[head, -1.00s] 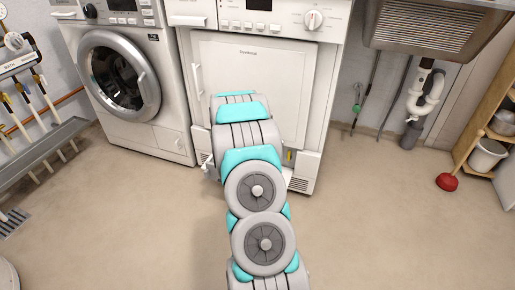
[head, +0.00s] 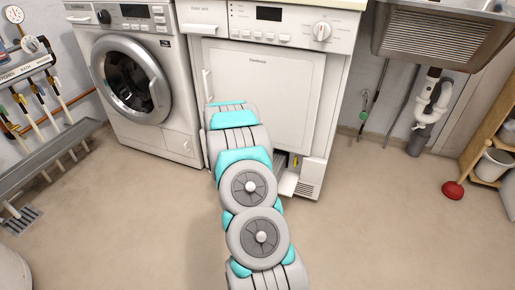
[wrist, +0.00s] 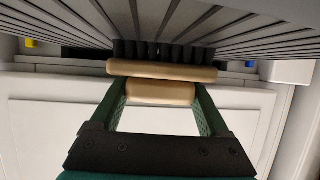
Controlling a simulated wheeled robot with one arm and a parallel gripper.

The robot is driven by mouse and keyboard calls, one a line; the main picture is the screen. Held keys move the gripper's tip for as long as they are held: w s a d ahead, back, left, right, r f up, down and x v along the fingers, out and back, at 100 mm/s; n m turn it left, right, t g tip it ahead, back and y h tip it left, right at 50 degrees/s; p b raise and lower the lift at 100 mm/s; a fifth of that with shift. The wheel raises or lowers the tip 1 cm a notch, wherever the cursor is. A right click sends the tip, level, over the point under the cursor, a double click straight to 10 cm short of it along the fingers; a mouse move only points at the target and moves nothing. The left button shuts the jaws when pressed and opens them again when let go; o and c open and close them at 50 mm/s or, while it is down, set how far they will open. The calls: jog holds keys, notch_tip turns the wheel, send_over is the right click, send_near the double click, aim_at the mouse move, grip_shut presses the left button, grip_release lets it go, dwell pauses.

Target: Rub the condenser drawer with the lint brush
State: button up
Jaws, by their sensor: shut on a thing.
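The lint brush (wrist: 162,69) has a pale wooden body and a row of black bristles. It sits between the two green fingers of my gripper (wrist: 161,92), which is shut on its handle. The condenser drawer (wrist: 240,27) shows in the wrist view as a grey surface with long fins across the top of the picture. The bristles meet the near edge of the fins and look to be touching them. In the head view my arm hides the gripper, the brush and most of the drawer area low on the dryer front.
The white dryer (head: 265,85) stands in front of me, with an opening (head: 284,165) low at its front, right of my arm. A washing machine (head: 135,85) stands to its left. A red plunger (head: 453,190) is on the floor at right. The floor between is clear.

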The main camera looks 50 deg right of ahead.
jog(key=shift+w+a+r+p, duration=0.1)
jog(key=shift+w+a+p, duration=0.45)
jog(key=shift+w, duration=0.5)
jog(key=shift+w+a+f+p, duration=0.1)
jog(key=shift+w+a+p, duration=0.3)
jog(key=shift+w+p, duration=0.5)
jog(key=shift+w+a+r+p, duration=0.1)
jog(key=shift+w+a+p, duration=0.4)
jog(key=shift+w, duration=1.15)
notch_tip(320, 180, up, 6)
jog(key=p, duration=0.3)
jog(key=shift+r, duration=0.2)
jog(key=shift+w+r+p, duration=0.1)
jog(key=shift+r+p, duration=0.85)
jog(key=shift+r, duration=0.6)
